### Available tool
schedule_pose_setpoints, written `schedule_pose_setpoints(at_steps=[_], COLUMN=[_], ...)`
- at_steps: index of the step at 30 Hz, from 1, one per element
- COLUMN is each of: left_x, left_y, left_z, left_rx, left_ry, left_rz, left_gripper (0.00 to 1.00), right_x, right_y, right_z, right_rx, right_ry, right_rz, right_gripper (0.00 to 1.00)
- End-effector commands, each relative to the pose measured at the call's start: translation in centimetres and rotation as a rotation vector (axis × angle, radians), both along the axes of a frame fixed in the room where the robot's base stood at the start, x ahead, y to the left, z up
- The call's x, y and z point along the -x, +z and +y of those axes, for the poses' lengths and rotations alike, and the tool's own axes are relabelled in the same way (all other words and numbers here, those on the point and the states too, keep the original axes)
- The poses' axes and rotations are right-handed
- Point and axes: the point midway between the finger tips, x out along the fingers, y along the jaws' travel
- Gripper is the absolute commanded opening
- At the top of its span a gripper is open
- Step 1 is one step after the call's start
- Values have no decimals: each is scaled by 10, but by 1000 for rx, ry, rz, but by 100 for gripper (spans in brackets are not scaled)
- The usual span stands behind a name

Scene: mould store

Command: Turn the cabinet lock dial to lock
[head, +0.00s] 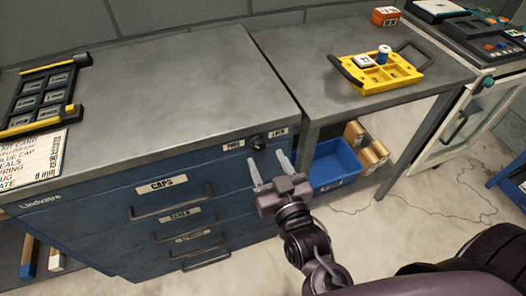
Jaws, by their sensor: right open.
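The lock dial (258,143) is a small dark knob at the top right of the blue cabinet's (100,205) front. A label (234,145) that seems to read FREE is left of it, and one (278,132) that seems to read LOCK is right of it. Which way the dial points is too small to tell. My right gripper (266,158) is open, its two pale fingers pointing up toward the cabinet front. The fingertips show just below the dial, one to each side, and appear apart from it. My left gripper is out of view.
The cabinet has several drawers with handles, the top one labelled CAPS (161,185). Right stands a bench with a yellow tray (385,75); a blue bin (334,165) sits below.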

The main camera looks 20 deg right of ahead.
Motion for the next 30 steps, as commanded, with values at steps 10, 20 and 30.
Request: schedule_pose_setpoints(at_steps=[10,20,30], left_x=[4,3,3], left_y=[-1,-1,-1], left_z=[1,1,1], left_rx=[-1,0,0], left_ry=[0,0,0], left_rz=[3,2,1], left_gripper=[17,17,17], right_x=[-34,-35,-35], right_y=[0,0,0], right_z=[1,1,1], right_rx=[0,0,0], right_ry=[0,0,0], right_rz=[1,2,2], right_gripper=[52,44,7])
